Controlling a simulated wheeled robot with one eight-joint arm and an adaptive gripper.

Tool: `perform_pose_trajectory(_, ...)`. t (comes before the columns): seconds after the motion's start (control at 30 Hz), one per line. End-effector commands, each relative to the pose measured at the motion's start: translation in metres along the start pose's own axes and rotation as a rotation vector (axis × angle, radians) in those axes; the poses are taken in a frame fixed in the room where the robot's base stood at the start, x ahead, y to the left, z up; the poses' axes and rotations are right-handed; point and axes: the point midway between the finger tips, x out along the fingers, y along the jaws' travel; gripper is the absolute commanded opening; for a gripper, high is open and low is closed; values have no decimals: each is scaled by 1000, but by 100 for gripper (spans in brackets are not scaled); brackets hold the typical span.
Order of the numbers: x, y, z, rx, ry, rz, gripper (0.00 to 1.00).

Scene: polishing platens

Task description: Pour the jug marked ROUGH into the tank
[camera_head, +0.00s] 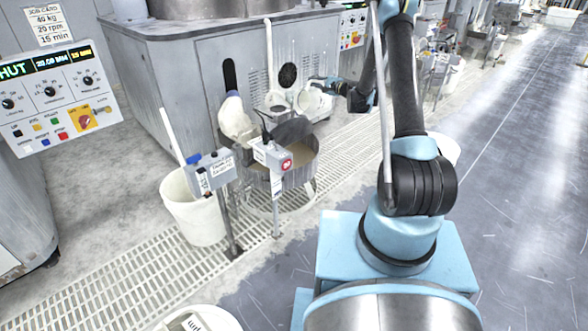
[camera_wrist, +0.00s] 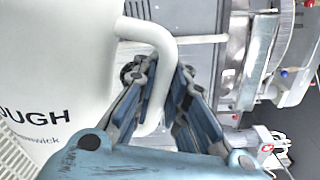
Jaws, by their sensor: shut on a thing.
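The white jug (camera_wrist: 55,85) fills the left of the wrist view, with the letters "OUGH" on its side and the start of the word out of view. My gripper (camera_wrist: 160,100) is shut on the jug's handle (camera_wrist: 158,60). In the head view the jug (camera_head: 312,103) is small, held off the floor at the end of my gripper (camera_head: 322,84). The round tank (camera_head: 308,172) with brownish liquid stands in front of and below the jug. I cannot tell how far the jug is tilted or whether anything flows from it.
Another white container (camera_head: 234,118) is at the tank's back left. Control boxes on posts (camera_head: 272,157) stand before the tank. A white bucket (camera_head: 195,208) with a rod is left of it. A big grey machine (camera_head: 180,85) is behind. Open blue floor lies to the right.

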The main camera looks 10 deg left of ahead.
Motion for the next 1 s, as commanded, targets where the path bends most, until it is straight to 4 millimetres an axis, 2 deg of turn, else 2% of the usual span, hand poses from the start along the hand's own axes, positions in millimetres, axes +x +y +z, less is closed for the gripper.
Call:
perform_pose_trajectory(0.27, 0, 3, -6, 39, -2, -1, 0)
perform_pose_trajectory(0.67, 3, 23, -42, 261, -7, -8, 0)
perform_pose_trajectory(1.0, 5, 48, -70, 466, -14, -14, 0)
